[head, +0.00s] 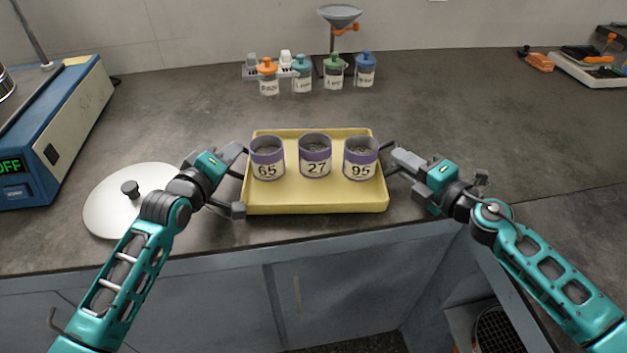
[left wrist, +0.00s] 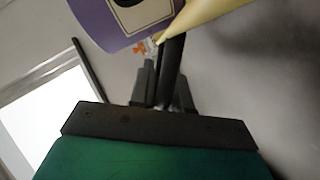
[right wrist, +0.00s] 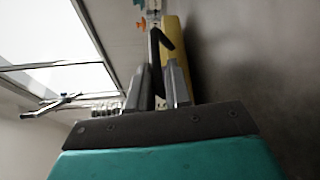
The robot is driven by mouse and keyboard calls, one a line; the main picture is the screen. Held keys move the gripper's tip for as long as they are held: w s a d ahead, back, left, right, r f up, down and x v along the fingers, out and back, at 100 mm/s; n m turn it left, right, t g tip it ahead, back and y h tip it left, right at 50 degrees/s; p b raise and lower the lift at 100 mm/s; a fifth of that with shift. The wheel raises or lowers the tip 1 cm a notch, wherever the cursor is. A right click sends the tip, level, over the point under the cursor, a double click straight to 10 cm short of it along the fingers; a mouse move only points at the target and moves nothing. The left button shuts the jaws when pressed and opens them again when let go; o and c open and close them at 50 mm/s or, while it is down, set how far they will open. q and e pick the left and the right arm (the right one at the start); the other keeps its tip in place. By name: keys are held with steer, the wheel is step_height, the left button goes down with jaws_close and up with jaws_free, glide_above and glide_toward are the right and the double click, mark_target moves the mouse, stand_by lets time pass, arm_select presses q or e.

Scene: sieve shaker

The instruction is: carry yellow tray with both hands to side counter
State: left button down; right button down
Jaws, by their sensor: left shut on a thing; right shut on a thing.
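The yellow tray (head: 320,200) is at the front of the counter in the head view. Three purple-and-white cups of grey grains stand in it, labelled 65 (head: 267,160), 27 (head: 315,157) and 95 (head: 360,160). My left gripper (head: 243,175) is shut on the tray's left side, and my right gripper (head: 386,160) is shut on its right side. The tray edge also shows in the left wrist view (left wrist: 205,14) and the right wrist view (right wrist: 175,45). I cannot tell whether the tray touches the counter.
A round white lid (head: 110,210) lies left of the tray, beside a blue machine (head: 50,140). Several small bottles (head: 333,72) and a funnel stand (head: 340,18) are at the back. The counter right of the tray (head: 470,110) is mostly clear; an orange item (head: 540,62) lies far right.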

arm_select(q)
steer(key=shift+d+f+b, duration=0.1)
steer(key=shift+f+b, duration=0.3)
steer(key=shift+f, duration=0.15)
arm_select(e)
steer(key=shift+a+f, duration=0.1)
steer(key=shift+f, duration=0.45)
arm_select(q)
steer(key=c, duration=1.1)
jaws_free()
arm_select(e)
steer(key=c, duration=1.1)
jaws_free()
arm_select(q)
steer(key=shift+s, duration=0.1)
arm_select(e)
steer(key=shift+o, duration=0.2)
arm_select(q)
steer(key=v, duration=1.1)
steer(key=shift+s+r, duration=0.15)
steer(key=shift+s, duration=0.2)
arm_select(e)
steer(key=shift+s, duration=0.1)
steer(key=v, duration=1.2)
arm_select(q)
steer(key=shift+s, duration=0.1)
